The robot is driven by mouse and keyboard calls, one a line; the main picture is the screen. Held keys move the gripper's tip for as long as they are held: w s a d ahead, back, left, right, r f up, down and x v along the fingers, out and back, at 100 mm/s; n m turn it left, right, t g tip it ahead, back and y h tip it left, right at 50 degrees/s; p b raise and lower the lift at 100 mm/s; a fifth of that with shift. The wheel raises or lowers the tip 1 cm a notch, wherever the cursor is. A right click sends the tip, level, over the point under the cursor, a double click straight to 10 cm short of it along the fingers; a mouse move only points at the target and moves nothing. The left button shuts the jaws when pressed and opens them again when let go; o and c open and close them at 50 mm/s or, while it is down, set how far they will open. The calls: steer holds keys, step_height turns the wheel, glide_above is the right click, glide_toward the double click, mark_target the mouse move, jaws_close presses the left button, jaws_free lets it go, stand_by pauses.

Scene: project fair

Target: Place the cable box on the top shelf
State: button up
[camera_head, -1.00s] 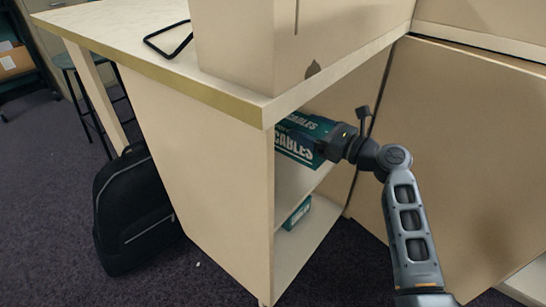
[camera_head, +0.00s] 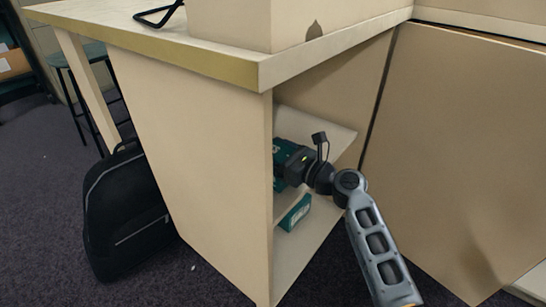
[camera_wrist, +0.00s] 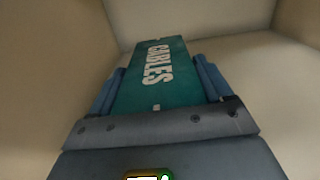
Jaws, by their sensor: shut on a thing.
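The cable box (camera_head: 281,150) is teal and sits inside the open-fronted cabinet, partly hidden by the side panel and my gripper. In the wrist view, the cable box (camera_wrist: 165,80) shows white CABLES lettering between the two blue fingers. My gripper (camera_head: 288,162) is shut on it and reaches into the cabinet from the right. A pale shelf surface (camera_head: 325,126) shows behind and above the gripper. I cannot tell whether the box touches a shelf.
A second teal box (camera_head: 295,213) lies lower in the cabinet. The cabinet side panel (camera_head: 205,165) and overhanging countertop (camera_head: 150,45) border the opening on the left and above. A brown panel (camera_head: 460,150) stands at right. A black backpack (camera_head: 127,215) is on the carpet at left.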

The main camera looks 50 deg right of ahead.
steer(key=o, duration=1.2)
steer(key=shift+o, duration=0.2)
